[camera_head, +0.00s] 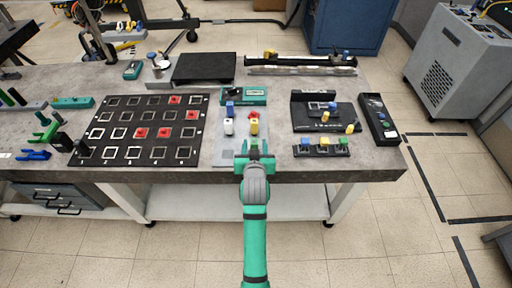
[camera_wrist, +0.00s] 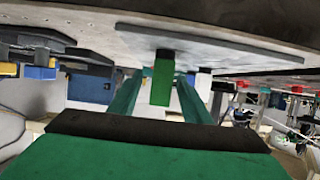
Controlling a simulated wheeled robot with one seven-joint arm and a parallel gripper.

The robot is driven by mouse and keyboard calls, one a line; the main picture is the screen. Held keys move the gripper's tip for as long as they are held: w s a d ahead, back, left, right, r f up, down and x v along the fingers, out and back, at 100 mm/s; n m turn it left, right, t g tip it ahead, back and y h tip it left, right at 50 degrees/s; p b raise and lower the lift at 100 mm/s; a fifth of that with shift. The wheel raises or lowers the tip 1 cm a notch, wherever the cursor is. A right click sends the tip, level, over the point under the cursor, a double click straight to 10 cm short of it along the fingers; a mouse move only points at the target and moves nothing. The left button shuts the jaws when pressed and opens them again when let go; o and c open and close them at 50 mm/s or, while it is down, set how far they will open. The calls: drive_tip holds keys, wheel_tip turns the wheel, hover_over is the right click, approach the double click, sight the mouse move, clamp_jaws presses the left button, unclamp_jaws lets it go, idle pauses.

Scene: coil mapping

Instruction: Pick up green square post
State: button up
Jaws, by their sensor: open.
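The green square post (camera_wrist: 162,82) stands on a light grey plate (camera_wrist: 215,50) in the wrist view, which is upside down. It has a dark end where it meets the plate. My gripper (camera_head: 255,148) is at the front edge of the bench in the head view. Its jaws are open, with one finger to each side of the post in the wrist view; I see no contact. In the head view the green fingers make the post hard to pick out. The same plate (camera_head: 222,155) carries white (camera_head: 228,127), blue (camera_head: 229,107), yellow (camera_head: 254,127) and red (camera_head: 254,115) posts behind my gripper.
A black board with square outlines (camera_head: 137,138) and red blocks lies left of the plate. Right of it are a black tray (camera_head: 342,116) and a rack with coloured blocks (camera_head: 321,148). A black box (camera_head: 203,68) stands behind.

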drive_tip(key=shift+a, duration=0.2)
drive_tip(key=c, duration=0.9)
drive_tip(key=shift+s, duration=0.1)
clamp_jaws()
drive_tip(key=shift+d, duration=0.1)
drive_tip(key=shift+r, duration=0.15)
